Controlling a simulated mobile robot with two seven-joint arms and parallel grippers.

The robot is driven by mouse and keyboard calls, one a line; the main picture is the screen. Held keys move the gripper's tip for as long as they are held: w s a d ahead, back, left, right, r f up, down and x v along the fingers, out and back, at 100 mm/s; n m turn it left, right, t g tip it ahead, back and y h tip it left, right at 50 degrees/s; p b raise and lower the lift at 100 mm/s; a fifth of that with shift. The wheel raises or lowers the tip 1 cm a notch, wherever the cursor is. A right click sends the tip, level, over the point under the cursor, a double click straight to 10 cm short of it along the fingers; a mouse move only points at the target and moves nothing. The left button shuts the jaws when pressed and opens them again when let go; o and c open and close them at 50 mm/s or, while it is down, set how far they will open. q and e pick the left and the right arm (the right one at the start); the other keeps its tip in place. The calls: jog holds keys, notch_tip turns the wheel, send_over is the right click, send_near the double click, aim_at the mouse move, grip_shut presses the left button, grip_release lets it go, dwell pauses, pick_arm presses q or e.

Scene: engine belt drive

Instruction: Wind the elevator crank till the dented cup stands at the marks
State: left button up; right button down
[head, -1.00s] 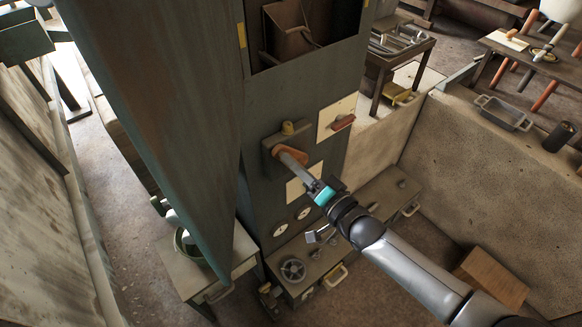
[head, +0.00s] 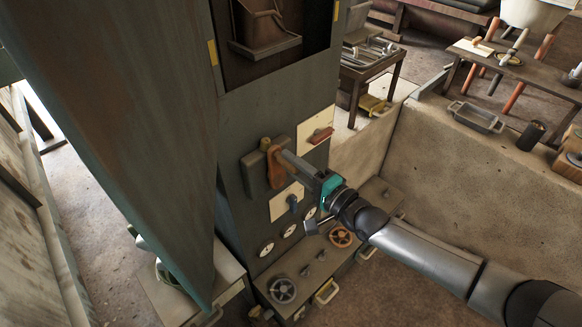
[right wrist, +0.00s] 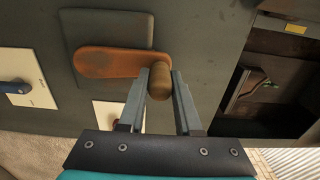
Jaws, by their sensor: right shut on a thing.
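The crank (head: 275,170) is an orange-brown arm on a grey plate on the elevator casing's front; it hangs roughly vertically in the head view. My right gripper (head: 286,157) is shut on its wooden handle; the right wrist view shows the handle (right wrist: 159,84) between both fingertips and the crank arm (right wrist: 108,63) behind. A brown elevator cup (head: 262,28) with a lip below sits in the window above; I cannot make out a dent for sure. Yellow marks flank the window, one left (head: 212,52) and one right (head: 337,11). My left gripper is out of view.
A red handle (head: 320,134) on a pale plate is right of the crank. A blue-grey knob (head: 293,204) and dials are below. A low bench with handwheels (head: 282,290) stands at the casing's foot. A wall with a metal tray (head: 476,117) is at right.

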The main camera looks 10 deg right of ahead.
jog(key=shift+w+r, duration=0.2)
jog(key=shift+r, duration=0.15)
jog(key=c, duration=0.9)
grip_release()
jog(key=shift+w+a, duration=0.1)
jog(key=shift+o, duration=0.7)
jog(key=shift+w+a+f, duration=0.1)
jog(key=shift+f, duration=0.05)
jog(key=shift+o, duration=0.7)
jog(key=shift+f, duration=0.1)
jog(key=p+v, duration=0.1)
jog(key=v, duration=1.4)
jog(key=shift+s, duration=0.25)
